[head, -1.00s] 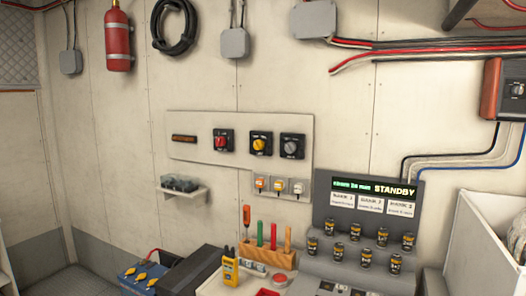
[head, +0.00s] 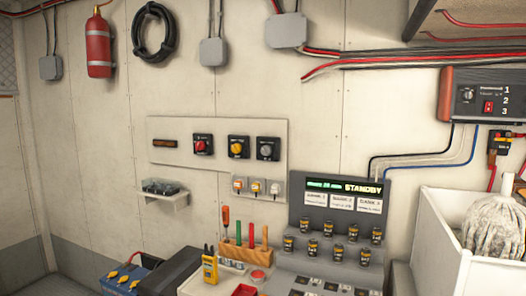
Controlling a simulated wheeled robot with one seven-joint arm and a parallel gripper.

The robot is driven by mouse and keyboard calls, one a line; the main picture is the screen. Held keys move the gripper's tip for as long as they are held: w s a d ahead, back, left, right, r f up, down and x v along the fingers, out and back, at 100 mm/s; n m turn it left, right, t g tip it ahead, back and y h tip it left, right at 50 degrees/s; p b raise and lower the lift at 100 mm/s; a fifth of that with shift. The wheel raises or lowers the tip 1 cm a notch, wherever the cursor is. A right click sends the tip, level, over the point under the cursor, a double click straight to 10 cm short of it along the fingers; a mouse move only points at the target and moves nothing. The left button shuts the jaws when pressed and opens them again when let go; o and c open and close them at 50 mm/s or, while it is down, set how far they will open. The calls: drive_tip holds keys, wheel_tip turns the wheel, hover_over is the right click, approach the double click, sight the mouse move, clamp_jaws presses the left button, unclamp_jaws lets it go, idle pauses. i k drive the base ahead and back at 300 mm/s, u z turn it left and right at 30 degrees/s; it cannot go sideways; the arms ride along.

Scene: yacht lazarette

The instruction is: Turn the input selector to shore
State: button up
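Three rotary switches sit in a row on a pale wall panel (head: 218,131). One has a red knob (head: 201,146), one a yellow knob (head: 237,148) and one a grey knob (head: 267,149). Their labels are too small to read, so I cannot tell which is the input selector or where it points. A dark wall unit with orange-brown sides (head: 446,94) at the right also has a round knob (head: 467,95), a red rocker switch and the numbers 1, 2, 3. My gripper is not in view.
Below the panel are a small shelf (head: 163,199), a tool rack (head: 243,254), a yellow meter (head: 209,266) and a console reading STANDBY (head: 338,186). A white bin (head: 440,235) holding a mop-like bundle (head: 495,229) stands at right. Cables run along the wall.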

sight(266, 150)
drive_tip(key=k, duration=0.65)
drive_tip(key=u, duration=0.6)
drive_tip(key=i, duration=0.9)
drive_tip(key=u, duration=0.4)
drive_tip(key=i, duration=0.9)
drive_tip(key=z, duration=1)
drive_tip(key=i, duration=0.6)
drive_tip(key=z, duration=0.55)
